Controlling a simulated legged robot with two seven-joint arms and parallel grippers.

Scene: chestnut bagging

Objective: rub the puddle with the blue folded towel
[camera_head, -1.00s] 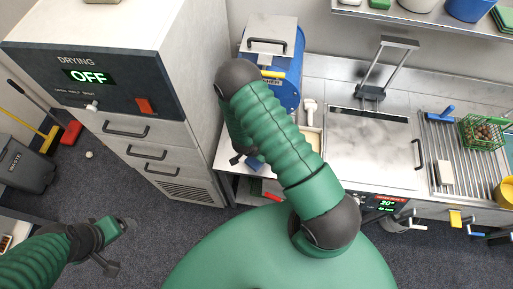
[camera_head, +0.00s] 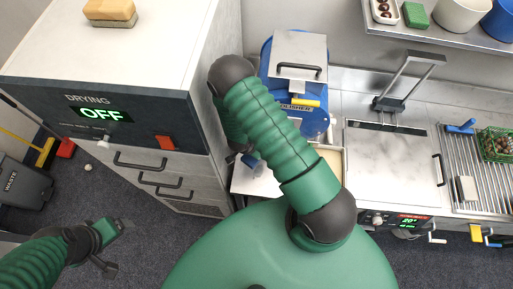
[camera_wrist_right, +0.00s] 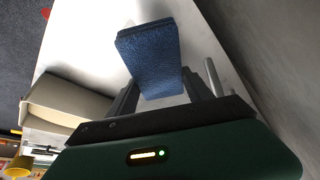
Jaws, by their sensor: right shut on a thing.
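The blue folded towel (camera_wrist_right: 150,58) is between the fingers of my right gripper (camera_wrist_right: 158,88) in the right wrist view, over a pale worktop (camera_wrist_right: 95,35). My right gripper is shut on it. I cannot tell whether the towel touches the surface. In the head view a small blue patch of the towel (camera_head: 254,165) shows beside my right arm, which hides most of that gripper. No puddle can be made out. My left gripper (camera_head: 112,246) is open and empty over the dark floor at lower left.
The drying cabinet (camera_head: 125,120) stands at left with a sponge-like block (camera_head: 110,12) on top. A blue machine with a grey lid (camera_head: 300,58) stands behind my right arm.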

